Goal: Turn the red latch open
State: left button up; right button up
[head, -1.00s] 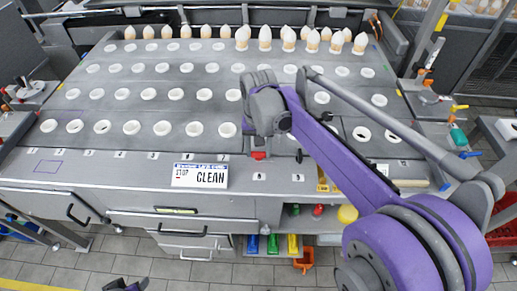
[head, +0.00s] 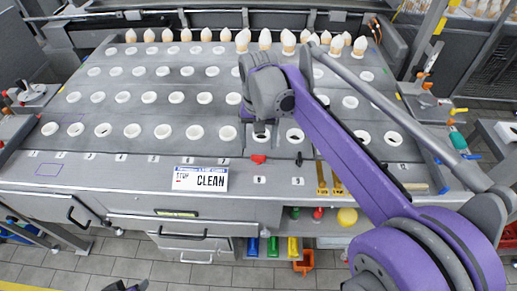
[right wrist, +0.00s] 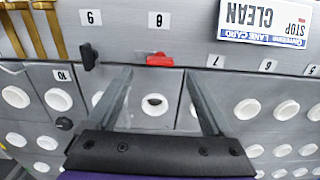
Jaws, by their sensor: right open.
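The red latch (head: 259,159) is a small handle on the front strip of the grey table, below the rows of white rings. In the right wrist view the red latch (right wrist: 172,60) lies crosswise, under the label 8. My right gripper (head: 260,128) is over the front row of rings, just behind the latch in the head view. In the right wrist view my right gripper (right wrist: 158,80) is open and empty. Its fingers straddle a ring, and the latch lies just past their tips, apart from them. A dark piece of my left arm shows at the bottom edge; its jaws are unclear.
A black latch (right wrist: 89,56) stands lengthwise beside the red one. A white STOP CLEAN card (head: 200,178) lies on the front strip. Yellow tools (head: 329,180) lie farther right.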

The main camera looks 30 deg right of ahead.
aim_at(259, 156)
notch_tip(259, 156, up, 5)
jog(key=shift+r, duration=0.1)
dwell(0.7)
